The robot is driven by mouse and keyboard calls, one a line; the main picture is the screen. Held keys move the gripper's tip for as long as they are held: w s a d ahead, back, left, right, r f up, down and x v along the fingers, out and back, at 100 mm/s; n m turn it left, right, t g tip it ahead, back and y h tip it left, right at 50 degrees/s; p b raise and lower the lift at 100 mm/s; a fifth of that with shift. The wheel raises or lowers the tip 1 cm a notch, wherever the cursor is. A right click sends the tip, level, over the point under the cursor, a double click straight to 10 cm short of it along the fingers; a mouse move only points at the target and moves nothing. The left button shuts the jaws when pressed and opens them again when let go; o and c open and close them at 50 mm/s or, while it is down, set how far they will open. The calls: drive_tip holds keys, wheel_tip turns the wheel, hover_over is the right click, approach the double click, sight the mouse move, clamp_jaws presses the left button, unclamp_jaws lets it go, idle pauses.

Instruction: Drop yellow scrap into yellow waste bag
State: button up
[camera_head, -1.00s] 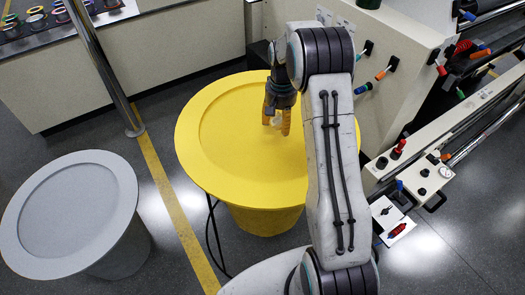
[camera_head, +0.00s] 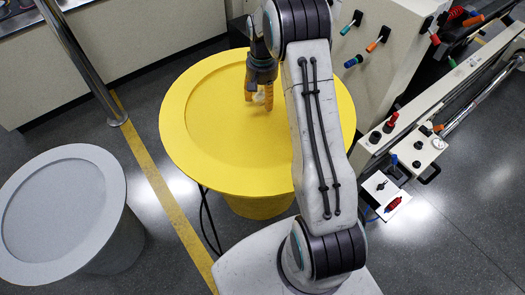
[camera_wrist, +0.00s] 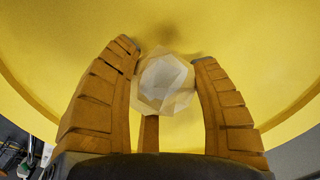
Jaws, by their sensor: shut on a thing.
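My gripper (camera_head: 259,96) points down over the yellow waste bag, a wide round yellow container (camera_head: 175,125) with a broad rim and recessed top. The gripper's orange-brown fingers are shut on the scrap (camera_wrist: 164,82). In the wrist view the scrap is a pale, translucent, faceted lump rather than clearly yellow, held between the fingers. In the head view the scrap (camera_head: 259,98) is a small whitish patch between the fingertips. The yellow surface fills the wrist view's background behind it. The exact height of the scrap above this surface is hard to tell.
A grey round bin (camera_head: 112,190) stands at the lower left. A metal post (camera_head: 85,60) rises at the upper left. A machine with levers and a control panel (camera_head: 408,145) borders the right. A yellow floor line (camera_head: 160,180) crosses the open floor between the bins.

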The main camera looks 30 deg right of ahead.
drive_tip(key=shift+f+b, duration=0.85)
drive_tip(key=shift+f, duration=0.7)
drive_tip(key=o, duration=0.8)
drive_tip(key=shift+o, duration=0.2)
drive_tip(key=shift+r, duration=0.1)
wheel_tip(320, 180, up, 12)
drive_tip(key=shift+f, duration=0.1)
